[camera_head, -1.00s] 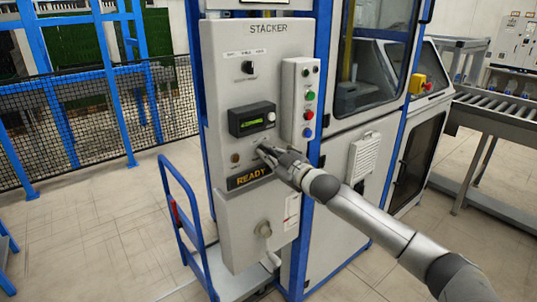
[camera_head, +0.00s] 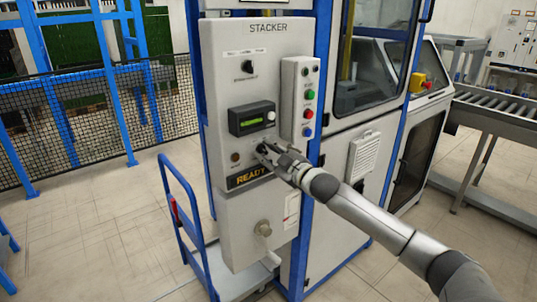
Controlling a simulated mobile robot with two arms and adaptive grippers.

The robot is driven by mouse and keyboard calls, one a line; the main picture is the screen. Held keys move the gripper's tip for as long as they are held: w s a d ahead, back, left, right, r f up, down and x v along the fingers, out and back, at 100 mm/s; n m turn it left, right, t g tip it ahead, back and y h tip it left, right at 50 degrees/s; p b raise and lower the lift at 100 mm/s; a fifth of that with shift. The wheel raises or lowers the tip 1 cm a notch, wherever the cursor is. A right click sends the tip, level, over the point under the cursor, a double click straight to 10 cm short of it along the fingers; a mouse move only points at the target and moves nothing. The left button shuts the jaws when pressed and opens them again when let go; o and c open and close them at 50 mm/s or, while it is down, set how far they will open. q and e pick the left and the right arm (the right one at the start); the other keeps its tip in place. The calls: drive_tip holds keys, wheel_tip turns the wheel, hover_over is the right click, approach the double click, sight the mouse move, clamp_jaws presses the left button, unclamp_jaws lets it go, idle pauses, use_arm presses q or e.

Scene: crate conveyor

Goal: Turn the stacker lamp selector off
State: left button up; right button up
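The grey STACKER panel (camera_head: 225,75) stands upright in the middle of the view. A dark selector knob (camera_head: 248,67) sits near its top under small labels too small to read. My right gripper (camera_head: 264,150) has its fingertips at the panel face, below the display box and just above the READY sign (camera_head: 248,176). The fingers hide what lies at their tips, and I cannot tell whether they hold a knob there. My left gripper is out of view.
A button box (camera_head: 301,97) with several coloured buttons is close above my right gripper. A round brown fitting (camera_head: 235,157) is to its left. A blue-framed cart (camera_head: 185,235) stands at the panel's left foot.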

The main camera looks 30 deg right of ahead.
idle(0.3)
drive_tip(key=s+d, duration=0.1)
drive_tip(key=s, duration=1.1)
idle(0.3)
drive_tip(key=shift+f, duration=0.1)
idle(0.4)
